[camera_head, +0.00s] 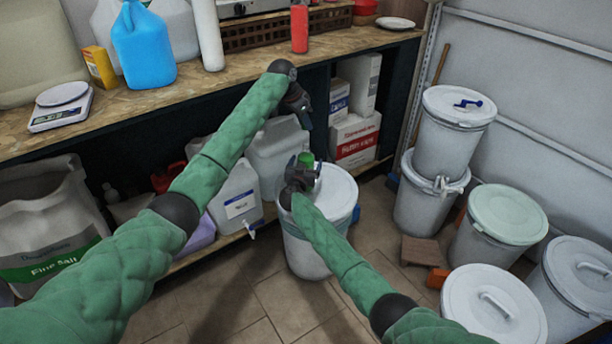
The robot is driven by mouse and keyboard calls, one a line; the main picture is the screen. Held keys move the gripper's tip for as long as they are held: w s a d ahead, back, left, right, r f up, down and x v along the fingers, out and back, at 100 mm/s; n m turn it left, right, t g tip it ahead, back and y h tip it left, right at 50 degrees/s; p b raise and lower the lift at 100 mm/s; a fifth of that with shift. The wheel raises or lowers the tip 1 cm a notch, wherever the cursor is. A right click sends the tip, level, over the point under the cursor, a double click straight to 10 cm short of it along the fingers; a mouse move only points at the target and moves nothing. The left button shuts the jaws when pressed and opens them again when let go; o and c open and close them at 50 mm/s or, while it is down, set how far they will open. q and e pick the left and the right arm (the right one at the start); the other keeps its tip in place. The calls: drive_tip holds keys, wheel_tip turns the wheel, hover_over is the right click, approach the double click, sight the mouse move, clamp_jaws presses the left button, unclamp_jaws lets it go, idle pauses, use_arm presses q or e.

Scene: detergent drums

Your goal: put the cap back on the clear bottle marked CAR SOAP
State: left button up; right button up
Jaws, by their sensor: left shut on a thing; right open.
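My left gripper (304,116) is shut, pointing down in front of the shelf opening. The thing in it is too small and dark to make out. My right gripper (303,166) is open, lower down, above the white lidded drum (336,194) in the middle. A small bright green thing (306,158) shows at the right gripper's fingers. I cannot tell whether it is part of a bottle or a cap, or whether it touches them. No CAR SOAP marking is readable, and neither the clear bottle nor its cap can be picked out with certainty.
The wooden bench (190,85) carries a blue jug (143,48), a scale (61,106) and a red bottle (299,28). White jugs (236,196) and boxes (355,138) fill the shelf below. Several lidded drums (490,305) stand at right. Tiled floor (250,300) is open in front.

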drive_tip(key=shift+w+d, duration=0.2)
drive_tip(key=shift+w, duration=0.4)
drive_tip(key=c, duration=1.5)
use_arm(q)
hover_over(304, 152)
drive_tip(key=shift+w+f, duration=0.2)
drive_tip(key=shift+f, duration=1)
drive_tip(key=shift+w+f, duration=0.15)
drive_tip(key=shift+f, duration=1.05)
drive_tip(key=shift+f, duration=0.1)
drive_tip(key=shift+f, duration=0.85)
drive_tip(key=shift+f, duration=0.55)
